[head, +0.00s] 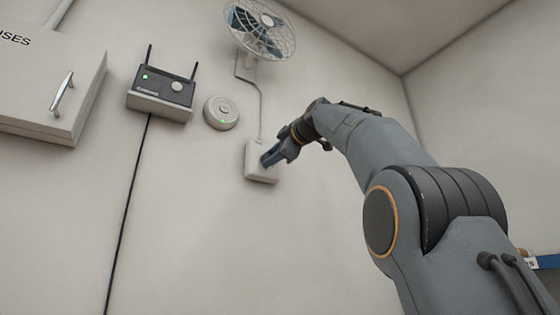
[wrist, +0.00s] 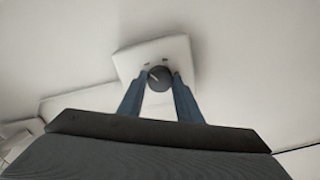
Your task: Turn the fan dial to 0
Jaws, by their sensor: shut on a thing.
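The fan dial (wrist: 159,77) is a dark round knob with a light pointer line, on a white wall plate (wrist: 180,50). In the wrist view the pointer leans to the upper left; the marks on the plate are too small to read. My gripper (wrist: 160,80) is shut on the dial, one blue finger on each side of it. In the head view the plate (head: 253,172) is on the wall below the fan (head: 262,28), with my gripper (head: 267,160) at its face; the dial is hidden there.
A cord (head: 261,110) runs from the fan down to the plate. The wall below the plate is bare.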

